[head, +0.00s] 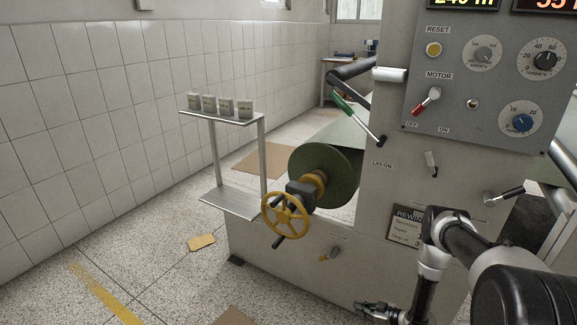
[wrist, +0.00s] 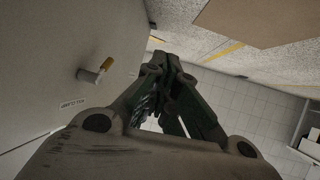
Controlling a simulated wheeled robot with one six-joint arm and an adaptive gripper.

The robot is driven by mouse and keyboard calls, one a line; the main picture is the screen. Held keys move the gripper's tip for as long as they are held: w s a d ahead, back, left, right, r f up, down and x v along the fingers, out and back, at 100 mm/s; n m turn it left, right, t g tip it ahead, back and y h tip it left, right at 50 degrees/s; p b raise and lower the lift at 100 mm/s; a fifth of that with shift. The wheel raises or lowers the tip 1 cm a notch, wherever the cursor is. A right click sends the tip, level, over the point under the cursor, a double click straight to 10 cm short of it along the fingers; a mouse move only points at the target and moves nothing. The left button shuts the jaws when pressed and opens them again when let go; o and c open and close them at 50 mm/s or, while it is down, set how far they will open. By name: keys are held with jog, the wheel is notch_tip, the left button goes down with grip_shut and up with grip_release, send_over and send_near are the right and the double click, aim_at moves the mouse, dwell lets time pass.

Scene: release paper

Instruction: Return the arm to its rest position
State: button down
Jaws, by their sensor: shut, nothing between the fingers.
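My gripper (head: 380,311) is low at the bottom of the head view, in front of the machine's lower panel. In the wrist view my gripper (wrist: 170,70) has its fingers together with nothing between them. My arm (head: 455,245) comes in from the lower right of the head view and bends down to the gripper. No object is held.
The grey machine (head: 310,265) stands close by, with a yellow handwheel (head: 286,215), a green roll (head: 335,175), a green-handled lever (head: 350,113) and a small yellow-handled knob (head: 330,253). A shelf (head: 230,203) with several small boxes stands left. A yellow piece (head: 201,242) lies on the open floor.

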jog(key=s+d+f+m+g+h, duration=0.3)
jog(key=s+d+f+g+h, duration=0.25)
jog(key=s+d, duration=0.4)
jog(key=d+r+m+g+h, duration=0.25)
jog(key=d+r, duration=0.25)
jog(key=r, duration=0.6)
jog(key=d+r+m+g+h, duration=0.1)
jog(key=d+r+g, duration=0.25)
jog(key=r, duration=0.65)
jog(key=s+a+r+m, duration=0.1)
jog(key=s+r, duration=0.1)
jog(key=r, duration=1)
jog(key=s+a+r+m+h, duration=0.1)
jog(key=s+r+m, duration=0.15)
jog(key=r, duration=1.05)
jog(key=s+a+r, duration=0.1)
jog(key=s+r, duration=0.2)
jog(key=r, duration=0.9)
jog(key=s+a+r+t, duration=0.2)
jog(key=s+r, duration=0.1)
jog(key=r, duration=0.4)
jog(key=s+a+r+t, duration=0.2)
jog(key=s+r+t, duration=0.1)
jog(key=r, duration=0.4)
jog(key=s+a+r+t, duration=0.2)
jog(key=s+r, duration=0.1)
jog(key=r, duration=0.4)
jog(key=shift+s+a+r+t+y, duration=0.25)
jog(key=shift+s+a+t+y, duration=0.05)
jog(key=shift+s+a+t, duration=0.1)
